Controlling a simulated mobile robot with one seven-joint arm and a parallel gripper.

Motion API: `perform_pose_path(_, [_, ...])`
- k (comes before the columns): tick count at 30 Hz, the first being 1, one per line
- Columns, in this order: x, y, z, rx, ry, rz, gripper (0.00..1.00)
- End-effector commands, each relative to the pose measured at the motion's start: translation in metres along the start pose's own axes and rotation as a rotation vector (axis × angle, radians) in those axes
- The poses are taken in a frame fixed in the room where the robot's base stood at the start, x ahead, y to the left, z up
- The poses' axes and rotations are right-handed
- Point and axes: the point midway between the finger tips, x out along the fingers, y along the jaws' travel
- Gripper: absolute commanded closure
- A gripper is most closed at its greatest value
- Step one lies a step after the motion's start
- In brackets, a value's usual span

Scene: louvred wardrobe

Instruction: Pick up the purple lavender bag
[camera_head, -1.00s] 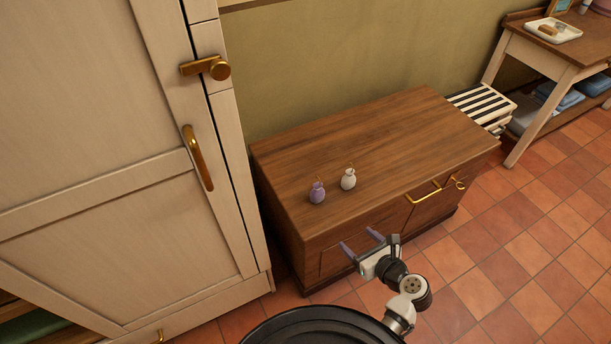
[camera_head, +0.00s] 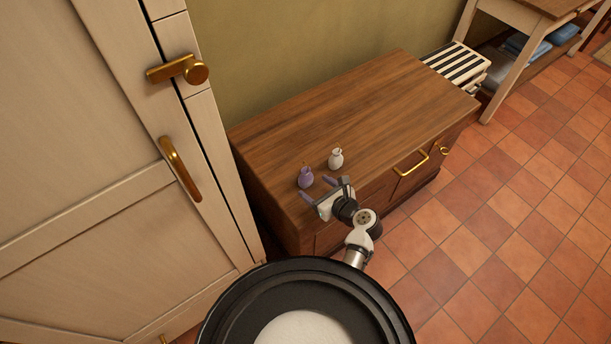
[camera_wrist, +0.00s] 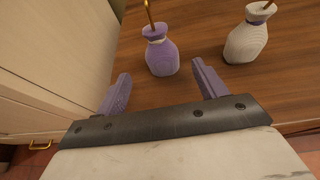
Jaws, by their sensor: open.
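The purple lavender bag (camera_head: 305,178) stands upright on the front left part of the brown wooden cabinet top. It has a tied neck with a gold loop, and it also shows in the wrist view (camera_wrist: 162,56). My gripper (camera_head: 318,189) is open, close in front of the purple bag. Nothing is held.
A white bag (camera_head: 336,159) stands just right of and behind the purple one. The cabinet top (camera_head: 370,100) is otherwise clear. A cream wardrobe (camera_head: 100,190) with brass handles rises at the left. A striped slatted thing (camera_head: 455,62) sits beyond the cabinet's right end.

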Motion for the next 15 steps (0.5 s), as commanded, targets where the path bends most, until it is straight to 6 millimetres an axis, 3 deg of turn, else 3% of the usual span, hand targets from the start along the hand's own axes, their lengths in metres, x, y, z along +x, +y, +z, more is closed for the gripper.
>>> perform_pose_path(5, [0.012,0.000,0.000,0.000,0.000,0.000,0.29])
perform_pose_path(15, [0.056,-0.004,-0.002,0.000,0.000,0.001,0.29])
